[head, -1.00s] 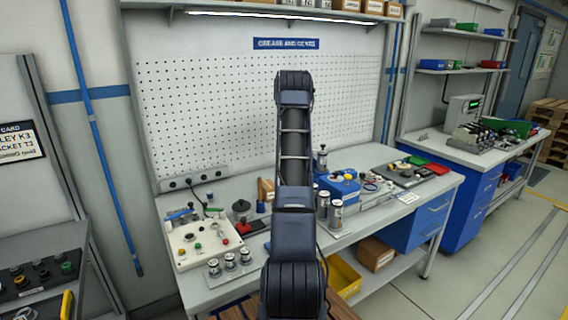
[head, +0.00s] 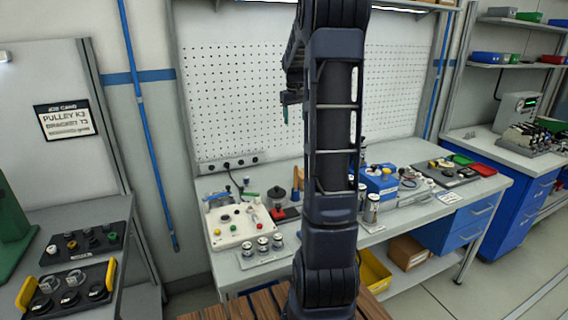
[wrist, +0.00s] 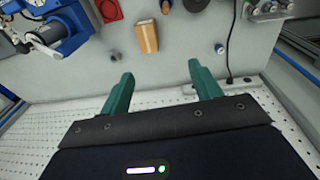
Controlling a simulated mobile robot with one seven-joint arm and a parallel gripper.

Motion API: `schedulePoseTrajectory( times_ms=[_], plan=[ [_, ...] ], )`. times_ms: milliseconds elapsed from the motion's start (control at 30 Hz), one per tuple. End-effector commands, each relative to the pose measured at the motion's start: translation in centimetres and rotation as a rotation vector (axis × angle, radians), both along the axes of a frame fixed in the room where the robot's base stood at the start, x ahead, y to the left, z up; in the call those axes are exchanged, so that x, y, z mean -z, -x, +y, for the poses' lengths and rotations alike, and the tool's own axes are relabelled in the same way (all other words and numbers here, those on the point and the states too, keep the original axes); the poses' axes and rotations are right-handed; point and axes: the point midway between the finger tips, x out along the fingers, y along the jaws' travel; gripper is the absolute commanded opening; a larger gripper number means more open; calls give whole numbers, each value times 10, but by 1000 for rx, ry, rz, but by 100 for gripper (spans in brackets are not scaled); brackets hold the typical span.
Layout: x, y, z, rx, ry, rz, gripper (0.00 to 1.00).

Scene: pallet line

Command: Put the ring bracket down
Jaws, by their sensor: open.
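My gripper (wrist: 162,88) is open in the wrist view, with two green fingers apart and nothing between them. In the head view my gripper (head: 286,106) hangs high beside my arm, in front of the pegboard and above the bench. I cannot pick out the ring bracket for certain. Pale grey ring-like parts (head: 76,278) sit in a dark tray with yellow handles (head: 67,309) at the lower left, too small to identify. My arm hides part of the workbench (head: 275,280).
A control box (head: 232,226) and several small cylinders (head: 262,245) stand on the bench's left part. A blue device (head: 380,183) stands right of my arm. A dark tray of small parts (head: 85,243) lies behind the yellow-handled one. The wrist view shows a wooden block (wrist: 147,37) below.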

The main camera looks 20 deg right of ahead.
Motion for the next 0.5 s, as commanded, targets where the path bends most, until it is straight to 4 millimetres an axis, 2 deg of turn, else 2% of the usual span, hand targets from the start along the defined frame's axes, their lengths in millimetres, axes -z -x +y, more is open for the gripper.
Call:
schedulePoseTrajectory(
  times_ms=[33, 200, 500],
  plan=[
    [-8, 14, 13, -2, 2, -15, 63],
    [-25, 58, 52, -3, 3, -57, 63],
    [-38, 142, 110, -6, -5, -135, 63]
  ],
)
